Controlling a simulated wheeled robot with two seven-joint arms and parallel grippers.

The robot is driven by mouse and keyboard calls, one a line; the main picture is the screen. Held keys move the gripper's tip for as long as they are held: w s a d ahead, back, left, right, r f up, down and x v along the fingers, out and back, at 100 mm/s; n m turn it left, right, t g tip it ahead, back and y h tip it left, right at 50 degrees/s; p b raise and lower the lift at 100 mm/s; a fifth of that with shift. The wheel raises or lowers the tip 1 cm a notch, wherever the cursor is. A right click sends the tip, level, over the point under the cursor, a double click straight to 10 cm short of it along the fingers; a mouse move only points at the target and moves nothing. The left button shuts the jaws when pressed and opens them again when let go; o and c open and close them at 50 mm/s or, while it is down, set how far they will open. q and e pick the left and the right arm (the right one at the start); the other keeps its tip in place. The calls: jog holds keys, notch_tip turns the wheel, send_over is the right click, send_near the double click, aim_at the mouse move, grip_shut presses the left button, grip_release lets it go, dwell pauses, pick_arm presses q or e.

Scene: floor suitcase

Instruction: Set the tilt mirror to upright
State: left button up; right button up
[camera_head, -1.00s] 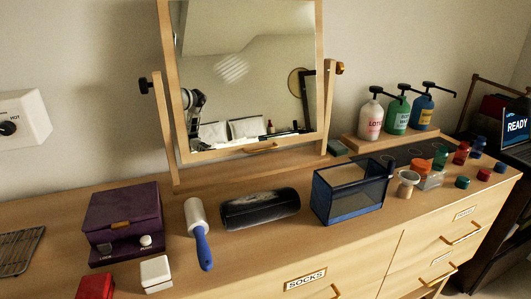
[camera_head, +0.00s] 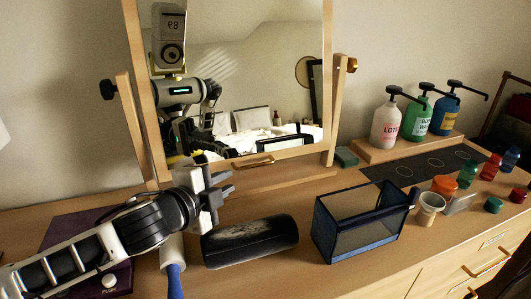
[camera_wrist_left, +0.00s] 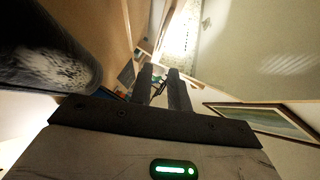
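The tilt mirror (camera_head: 245,75) stands on the dresser in a wooden frame between two posts, with a dark knob (camera_head: 108,90) at the left pivot and a brass-coloured knob (camera_head: 348,64) at the right. A small handle (camera_head: 254,161) is on its lower rail. I cannot tell its exact tilt. My left gripper (camera_head: 229,182) is open and empty, in front of the mirror's lower left part, left of and below the handle, apart from it. In the left wrist view its two fingers (camera_wrist_left: 163,88) have a gap between them. My right gripper is not in view.
A black glasses case (camera_head: 250,241) lies below my left gripper, and a blue-handled lint roller (camera_head: 173,265) is partly behind my arm. Pump bottles (camera_head: 418,118) stand on a wooden riser at the back right.

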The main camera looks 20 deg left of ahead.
pick_arm(q)
send_near(258, 165)
jog(key=p+x, duration=0.1)
jog(key=x, duration=0.9)
jog(key=shift+w, duration=0.3)
jog(key=shift+f, duration=0.1)
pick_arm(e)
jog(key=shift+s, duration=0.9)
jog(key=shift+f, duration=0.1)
pick_arm(q)
grip_shut()
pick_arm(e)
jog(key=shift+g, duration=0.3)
